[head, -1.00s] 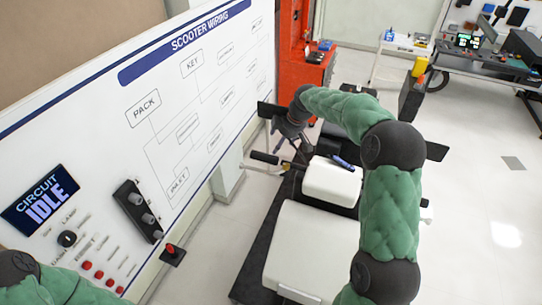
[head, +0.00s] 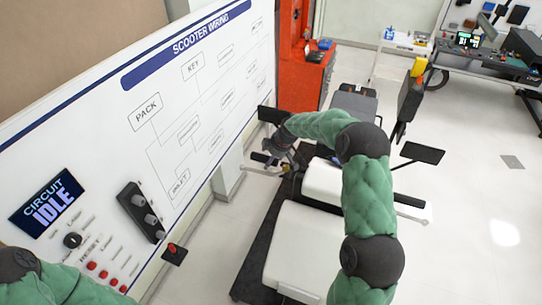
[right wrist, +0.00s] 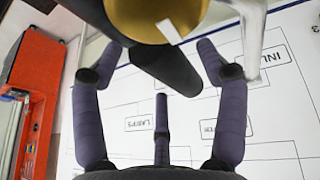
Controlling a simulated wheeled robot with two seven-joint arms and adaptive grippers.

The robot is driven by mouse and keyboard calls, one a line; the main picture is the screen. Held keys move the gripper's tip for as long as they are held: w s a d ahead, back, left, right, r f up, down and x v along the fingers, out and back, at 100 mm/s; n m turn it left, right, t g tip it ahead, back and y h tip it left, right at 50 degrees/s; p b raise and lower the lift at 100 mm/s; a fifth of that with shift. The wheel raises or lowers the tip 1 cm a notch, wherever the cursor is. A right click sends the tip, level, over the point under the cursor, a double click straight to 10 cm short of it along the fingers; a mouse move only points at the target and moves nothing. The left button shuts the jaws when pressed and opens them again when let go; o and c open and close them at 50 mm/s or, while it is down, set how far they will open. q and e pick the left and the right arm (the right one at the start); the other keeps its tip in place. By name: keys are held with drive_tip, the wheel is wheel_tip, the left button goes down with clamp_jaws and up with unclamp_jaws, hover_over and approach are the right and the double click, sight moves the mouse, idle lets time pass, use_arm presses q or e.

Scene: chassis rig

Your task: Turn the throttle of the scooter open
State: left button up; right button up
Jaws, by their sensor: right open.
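The scooter (head: 328,180) is white and black and stands beyond the white seat block. Its left dark handlebar grip (head: 262,158) is beside my right gripper (head: 277,158), with a metal lever close by. Its right dark grip (head: 409,200) sticks out past my arm. I cannot tell which grip is the throttle. In the right wrist view, my right gripper (right wrist: 158,58) is open, its purple fingers apart. A dark cylinder (right wrist: 168,66) runs diagonally between the fingers, below a gold round part (right wrist: 158,16); I cannot tell whether they touch it. My left gripper is out of view.
The wiring board (head: 190,120) stands along the left, close to the left grip; its display reads "CIRCUIT IDLE" (head: 47,202). Mirrors (head: 272,115) (head: 422,153) stick out on both sides. A red cabinet (head: 305,80) stands behind.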

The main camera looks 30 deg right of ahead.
drive_tip(key=shift+f, duration=0.15)
drive_tip(key=shift+c, duration=0.3)
drive_tip(key=c, duration=1.1)
drive_tip(key=shift+w+d+f+g+y+b, duration=0.15)
drive_tip(key=shift+w+g+y+b, duration=0.05)
drive_tip(key=shift+g+y+b, duration=0.5)
drive_tip(key=shift+w+d+m+g+y, duration=0.1)
drive_tip(key=shift+m+g+y, duration=0.4)
drive_tip(key=shift+g+y, duration=0.45)
drive_tip(key=o, duration=1.2)
drive_tip(key=shift+c, duration=0.2)
